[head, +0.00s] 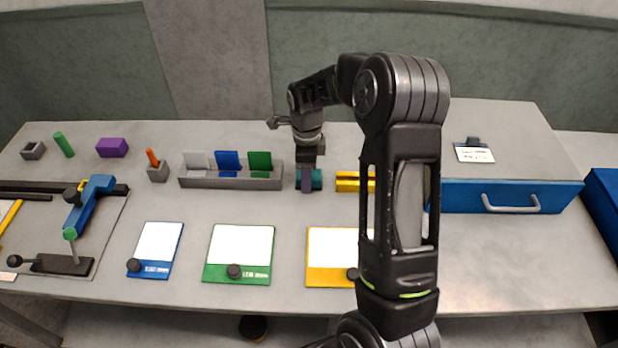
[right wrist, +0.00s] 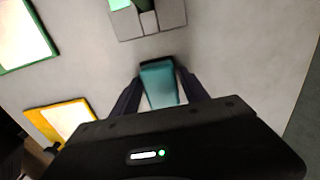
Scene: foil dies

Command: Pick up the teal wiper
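The teal wiper (head: 317,179) lies on the table just right of the grey slotted rack, partly hidden by my right gripper. My right gripper (head: 306,188) points down over it, with a dark finger in front of its middle. In the right wrist view the teal wiper (right wrist: 161,84) sits between the two fingers of the right gripper (right wrist: 160,80). The fingers lie along its two sides; whether they press on it I cannot tell. My left gripper is out of view.
The grey rack (head: 230,181) with white, blue and green cards stands close on the left. A yellow block (head: 347,181) is close on the right. Blue, green and yellow framed boards (head: 240,281) lie in front. A blue drawer box (head: 465,197) stands at right.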

